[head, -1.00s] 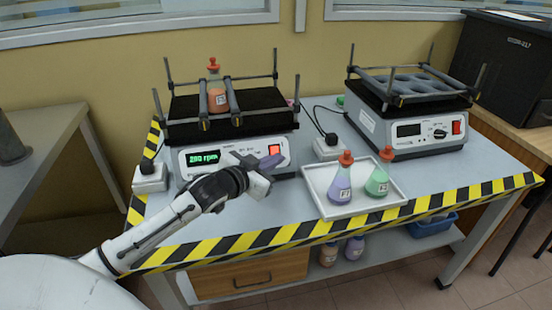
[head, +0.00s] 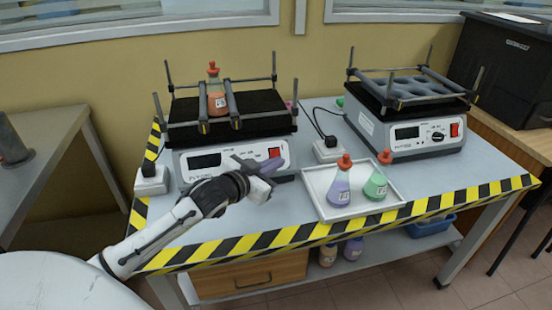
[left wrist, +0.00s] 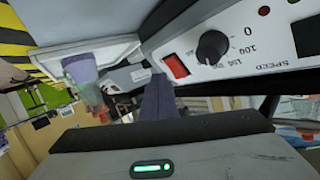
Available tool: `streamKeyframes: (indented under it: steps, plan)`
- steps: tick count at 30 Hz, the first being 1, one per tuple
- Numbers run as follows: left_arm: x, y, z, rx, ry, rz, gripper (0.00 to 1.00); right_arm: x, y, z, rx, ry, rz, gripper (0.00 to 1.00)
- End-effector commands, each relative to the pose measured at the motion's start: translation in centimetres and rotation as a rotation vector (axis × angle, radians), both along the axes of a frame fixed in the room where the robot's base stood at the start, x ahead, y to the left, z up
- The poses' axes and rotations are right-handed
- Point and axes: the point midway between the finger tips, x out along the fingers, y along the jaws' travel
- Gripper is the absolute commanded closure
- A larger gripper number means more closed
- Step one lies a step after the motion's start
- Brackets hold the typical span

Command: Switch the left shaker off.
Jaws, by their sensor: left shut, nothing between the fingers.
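The left shaker (head: 230,153) stands at the left of the table with its display (head: 204,161) dark. Its red switch (head: 274,153) is at the right of the front panel; in the left wrist view the red switch (left wrist: 176,65) sits beside the speed knob (left wrist: 212,47). A flask of orange liquid (head: 216,101) stands on the shaker between the grey bars. My left gripper (head: 270,168) is shut and empty, just in front of and below the switch. In the left wrist view its fingers (left wrist: 157,102) are just below the switch, apparently apart from it. My right gripper is out of view.
A white tray (head: 318,208) holding a purple flask (head: 339,187) and a green flask (head: 376,183) stands right of my gripper. The right shaker (head: 408,140) is behind it. A power box (head: 151,181) is at left. Striped tape edges the table.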

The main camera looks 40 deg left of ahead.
Motion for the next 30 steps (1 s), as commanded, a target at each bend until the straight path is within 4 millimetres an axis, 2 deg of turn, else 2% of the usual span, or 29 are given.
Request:
streamKeyframes:
  steps: [8, 21, 30]
  plan:
    - [-0.1, -0.1, 0.1, 0.000, 0.000, 0.000, 1.00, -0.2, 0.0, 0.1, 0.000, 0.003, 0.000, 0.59]
    - [-2.3, -2.7, 2.7, -0.002, 0.001, 0.000, 1.00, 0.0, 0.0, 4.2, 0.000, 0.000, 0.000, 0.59]
    - [-2.7, -3.1, 2.8, 0.001, 0.001, 0.001, 1.00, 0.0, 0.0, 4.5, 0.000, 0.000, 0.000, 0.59]
